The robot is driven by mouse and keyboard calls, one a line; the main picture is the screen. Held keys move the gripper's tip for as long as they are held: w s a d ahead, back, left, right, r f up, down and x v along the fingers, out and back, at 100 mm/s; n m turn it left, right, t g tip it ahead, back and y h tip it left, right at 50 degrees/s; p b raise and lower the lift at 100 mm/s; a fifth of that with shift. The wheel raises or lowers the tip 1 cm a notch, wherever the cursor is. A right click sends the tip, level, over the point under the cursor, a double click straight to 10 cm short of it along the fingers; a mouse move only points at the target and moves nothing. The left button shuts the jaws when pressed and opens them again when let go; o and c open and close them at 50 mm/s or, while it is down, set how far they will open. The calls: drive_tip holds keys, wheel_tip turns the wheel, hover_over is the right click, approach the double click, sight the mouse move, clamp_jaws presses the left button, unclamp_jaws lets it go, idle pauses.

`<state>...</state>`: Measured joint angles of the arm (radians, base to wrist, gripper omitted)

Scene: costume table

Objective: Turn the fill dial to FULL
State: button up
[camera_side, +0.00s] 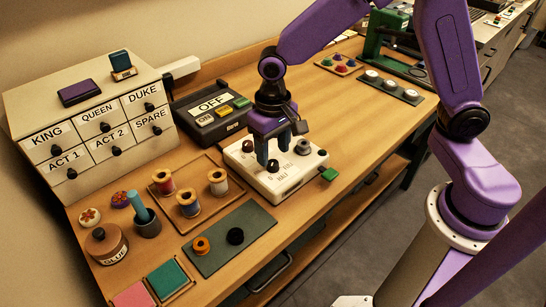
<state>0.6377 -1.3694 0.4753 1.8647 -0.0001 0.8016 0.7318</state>
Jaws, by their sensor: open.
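A white control box (290,180) sits at the middle of the wooden table, with several dark knobs on its top. One dark knob (273,166) is at the front, near small lettering; a word beside it looks like HALF. Another dark knob (303,147) is at the right and one (248,145) at the left. I cannot tell for sure which knob is the fill dial, and its setting is too small to read. The fingers hide part of the box top; contact with a knob cannot be told.
A dark switch unit marked OFF (207,117) stands behind left. A labelled drawer cabinet (98,140), thread spools (188,203), and a grey-green mat (230,240) are to the left. A button strip (390,88) lies behind right.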

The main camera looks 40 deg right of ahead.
sight(273, 163)
drive_tip(key=shift+f, duration=1.7)
clamp_jaws()
